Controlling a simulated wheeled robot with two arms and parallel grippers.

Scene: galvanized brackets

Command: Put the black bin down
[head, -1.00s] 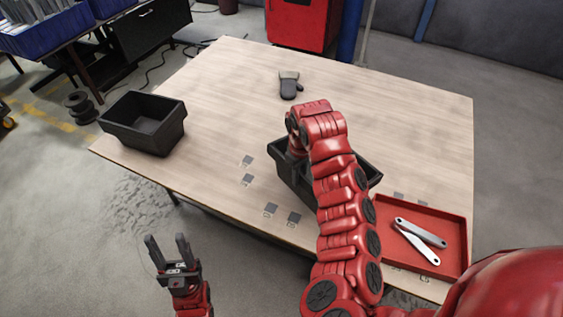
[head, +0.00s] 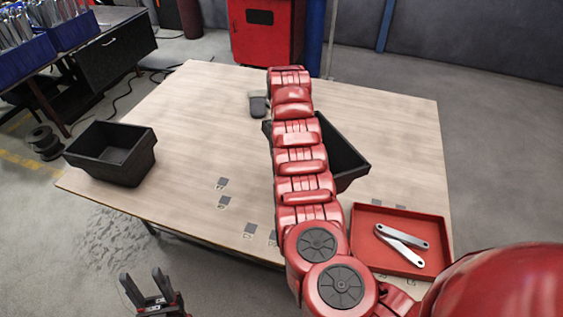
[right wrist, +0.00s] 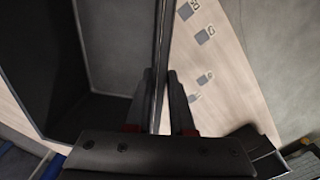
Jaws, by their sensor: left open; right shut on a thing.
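A black bin (head: 345,158) is behind my right arm in the head view, over the middle-right of the wooden table. My right gripper is hidden there by the arm. In the right wrist view my right gripper (right wrist: 162,92) is shut on this bin's wall, one finger on each side. The bin's inside (right wrist: 105,60) looks empty where it shows. I cannot tell whether its bottom touches the table. A second black bin (head: 112,152) stands on the table's left corner. My left gripper (head: 146,284) is open and empty, off the table's near edge.
A red tray (head: 440,225) with silver metal pieces (head: 402,242) lies at the near right of the table (head: 200,120). A dark object (head: 258,104) lies at the back. Small grey squares (head: 224,201) mark the near part. The middle left is clear.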

